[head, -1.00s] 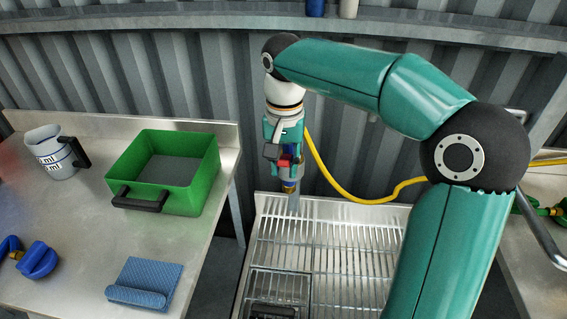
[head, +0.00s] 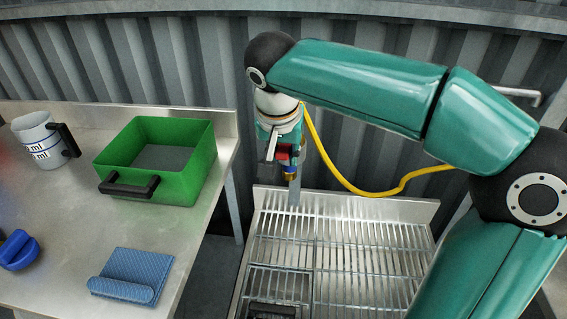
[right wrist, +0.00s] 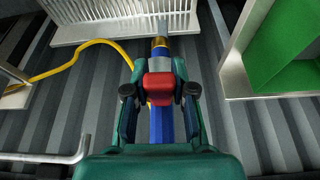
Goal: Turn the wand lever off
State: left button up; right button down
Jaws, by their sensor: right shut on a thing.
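My right gripper (head: 280,150) hangs above the back edge of the slatted rack, shut on the spray wand. It also shows in the right wrist view (right wrist: 159,90), with one finger on each side of the wand. The wand has a blue body (right wrist: 162,125), a brass-coloured nozzle (right wrist: 160,45) and a red lever (right wrist: 159,86) between the fingertips. In the head view the red lever (head: 285,153) is partly covered by the gripper. A pale grey streak (head: 294,190) extends down from the nozzle; I cannot tell if it is water. My left gripper is not in view.
A yellow hose (head: 346,183) loops along the corrugated wall. The slatted metal rack (head: 370,250) looks mostly clear. On the left bench (head: 215,165) are a green bin (head: 185,185), a blue folded cloth (head: 130,275), a jug (head: 35,140) and a blue object (head: 18,251).

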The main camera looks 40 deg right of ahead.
jog(key=shift+f+t+h+b, duration=0.6)
jog(key=shift+h+b, duration=0.3)
jog(key=shift+b, duration=0.75)
jog(key=c, duration=0.9)
grip_release()
jog(key=v, duration=1.2)
jog(key=shift+f, duration=0.1)
